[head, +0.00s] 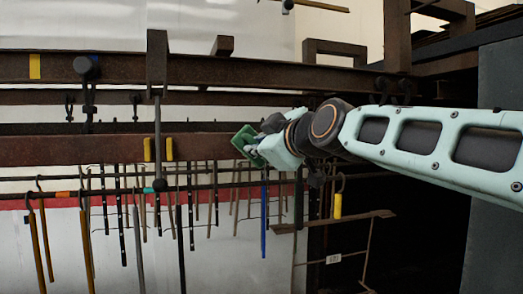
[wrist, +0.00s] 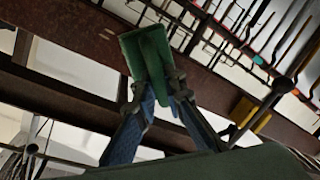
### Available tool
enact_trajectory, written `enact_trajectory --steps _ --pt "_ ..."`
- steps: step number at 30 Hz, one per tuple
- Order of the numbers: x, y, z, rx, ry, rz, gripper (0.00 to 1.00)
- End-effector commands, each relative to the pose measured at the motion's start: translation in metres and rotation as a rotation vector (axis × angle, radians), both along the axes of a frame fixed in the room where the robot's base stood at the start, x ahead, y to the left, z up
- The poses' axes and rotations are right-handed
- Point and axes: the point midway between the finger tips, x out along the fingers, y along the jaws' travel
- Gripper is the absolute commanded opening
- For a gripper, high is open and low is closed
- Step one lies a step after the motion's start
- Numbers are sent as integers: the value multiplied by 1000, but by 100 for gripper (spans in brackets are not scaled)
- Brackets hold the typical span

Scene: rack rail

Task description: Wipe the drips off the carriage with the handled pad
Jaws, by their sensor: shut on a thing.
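My gripper (head: 262,146) is shut on a green handled pad (head: 243,138), held in front of the rusty brown lower rail. A dark upright bracket with a rod (head: 157,62) crosses the rails to the left, perhaps the carriage. I cannot make out any drips.
Yellow blocks (head: 169,149) flank the rod at the lower rail; one also shows in the wrist view (wrist: 250,115). Several thin rods and hooks (head: 122,215) hang below the rails. A dark upper beam (head: 210,70) runs above. A grey panel (head: 500,85) stands at right.

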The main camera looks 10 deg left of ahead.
Motion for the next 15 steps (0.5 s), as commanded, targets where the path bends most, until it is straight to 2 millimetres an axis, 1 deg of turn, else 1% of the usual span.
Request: enact_trajectory --steps 5,15 --pt "3 -5 1 1 -1 1 0" --pt "20 -28 1 1 0 1 0"
